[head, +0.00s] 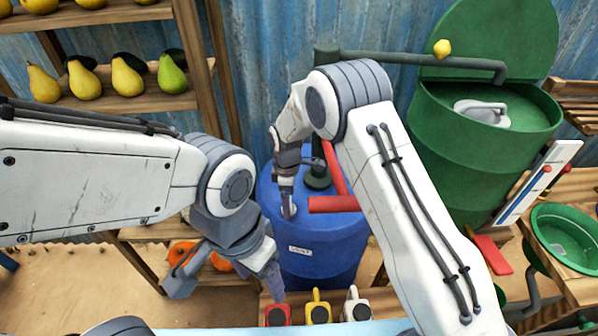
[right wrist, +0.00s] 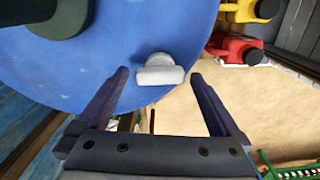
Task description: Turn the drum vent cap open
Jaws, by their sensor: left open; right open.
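The blue drum (head: 335,262) stands in the middle of the head view, with a small pale label on its side. The pale grey vent cap (head: 289,211) sits on the drum's top near the front edge; in the right wrist view the cap (right wrist: 160,76) is a small raised bar on a rounded base. My right gripper (head: 287,201) reaches down over the drum at the cap. In the right wrist view my right gripper (right wrist: 159,77) is open, one finger on each side of the cap, with gaps to both. My left gripper (head: 226,276) is open and empty, left of the drum.
A red-handled fitting (head: 335,204) and dark pipe rise from the drum close to my right arm. Red (head: 278,315), yellow (head: 318,311) and white (head: 356,309) handled items stand in front. A green barrel (head: 470,150) is right; shelves of pears (head: 125,80) are left.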

